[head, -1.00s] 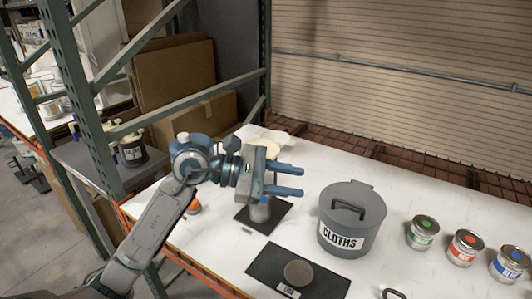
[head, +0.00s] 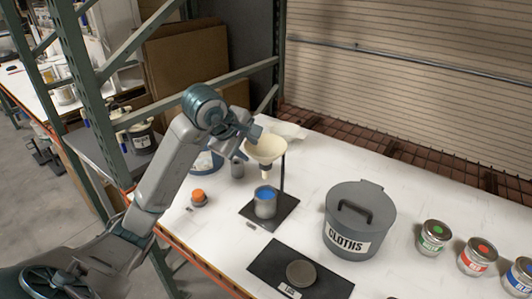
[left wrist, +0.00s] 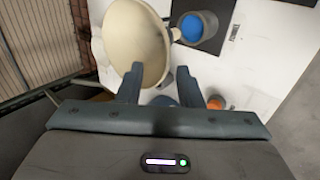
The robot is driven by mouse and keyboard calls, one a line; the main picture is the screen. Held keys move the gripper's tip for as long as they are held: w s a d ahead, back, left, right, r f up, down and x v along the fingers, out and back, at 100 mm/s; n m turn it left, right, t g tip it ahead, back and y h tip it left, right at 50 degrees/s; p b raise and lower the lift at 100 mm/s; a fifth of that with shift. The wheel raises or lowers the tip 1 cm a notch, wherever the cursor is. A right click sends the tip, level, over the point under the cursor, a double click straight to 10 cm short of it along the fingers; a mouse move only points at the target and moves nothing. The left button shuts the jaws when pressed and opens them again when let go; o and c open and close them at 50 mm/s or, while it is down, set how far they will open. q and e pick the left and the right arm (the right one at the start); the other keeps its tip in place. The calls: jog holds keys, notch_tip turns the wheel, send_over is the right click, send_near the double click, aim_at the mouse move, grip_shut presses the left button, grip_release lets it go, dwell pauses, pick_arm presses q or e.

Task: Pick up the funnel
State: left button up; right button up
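The cream funnel (head: 264,149) sits in a stand, spout down, above an open can of blue paint (head: 265,204). My left gripper (head: 250,133) is at the funnel's left rim, pointing towards it. In the left wrist view the funnel (left wrist: 128,32) fills the upper middle. There the left gripper's fingers (left wrist: 159,82) are apart, one overlapping the funnel's bowl and the other just outside its edge; I cannot tell whether they touch it. The blue paint can (left wrist: 198,27) shows beyond. My right gripper is not in view.
A grey CLOTHS bin (head: 358,220) stands right of the stand, with several paint cans further right. A black mat (head: 266,265) with a round lid (head: 300,273) lies in front. A small orange-topped item (head: 198,197) stands left. A green rack post (head: 92,100) stands left of the table.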

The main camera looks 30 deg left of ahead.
aim_at(254, 154)
pick_arm(q)
jog(key=p+x, duration=0.3)
jog(key=x, duration=0.1)
jog(key=shift+d+f, duration=0.1)
jog(key=shift+f, duration=0.2)
jog(key=shift+w+f, duration=0.25)
jog(key=shift+f, duration=0.05)
grip_shut()
